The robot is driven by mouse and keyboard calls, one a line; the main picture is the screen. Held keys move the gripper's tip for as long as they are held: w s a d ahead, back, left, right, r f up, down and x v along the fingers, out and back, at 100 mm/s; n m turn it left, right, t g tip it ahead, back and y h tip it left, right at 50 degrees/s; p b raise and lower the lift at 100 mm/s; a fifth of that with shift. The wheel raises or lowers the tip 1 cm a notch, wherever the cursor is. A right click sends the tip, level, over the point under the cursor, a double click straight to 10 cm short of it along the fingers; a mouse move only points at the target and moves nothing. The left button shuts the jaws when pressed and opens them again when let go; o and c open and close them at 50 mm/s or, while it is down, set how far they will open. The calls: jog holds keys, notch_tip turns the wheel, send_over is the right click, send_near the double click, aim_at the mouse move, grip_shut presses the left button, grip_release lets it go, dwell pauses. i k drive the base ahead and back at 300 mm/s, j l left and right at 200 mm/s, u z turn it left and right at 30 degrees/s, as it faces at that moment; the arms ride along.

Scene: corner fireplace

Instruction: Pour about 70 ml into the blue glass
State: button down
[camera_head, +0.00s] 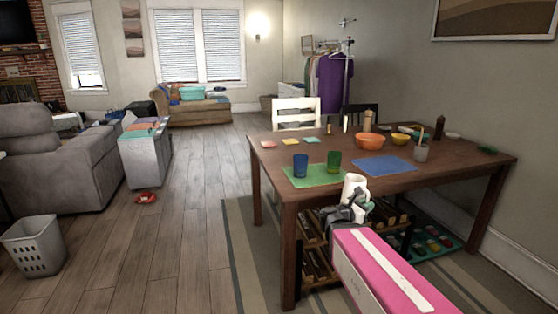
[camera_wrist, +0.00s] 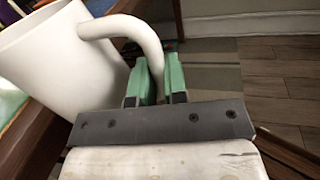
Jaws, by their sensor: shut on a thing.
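The blue glass (camera_head: 300,165) stands upright on the green mat (camera_head: 315,180) at the table's near left. A green glass (camera_head: 333,161) stands to its right on the same mat. My gripper (camera_head: 350,210) is at the table's near edge, in front of and to the right of both glasses. It is shut on the handle of a white jug (camera_head: 355,184), which looks about upright. In the wrist view the jug (camera_wrist: 50,75) fills the left side and its handle passes between the green fingers (camera_wrist: 155,85). The contents of the jug and the glass cannot be seen.
The wooden table (camera_head: 460,168) also bears a blue mat (camera_head: 385,167), an orange bowl (camera_head: 370,142), a yellow bowl (camera_head: 400,138) and a grey cup with utensils (camera_head: 421,153). A rack (camera_head: 318,235) stands beneath it. Open floor (camera_head: 190,200) lies left.

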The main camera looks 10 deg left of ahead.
aim_at(300, 160)
jog(key=j+u, duration=0.1)
jog(key=u, duration=0.9)
jog(key=i+j, duration=0.1)
jog(key=j, duration=0.25)
jog(key=i+j, duration=0.1)
jog(key=j, duration=0.3)
jog(key=i+j+u, duration=0.1)
jog(key=j, duration=0.25)
jog(key=i+j, duration=0.1)
jog(key=j, duration=0.25)
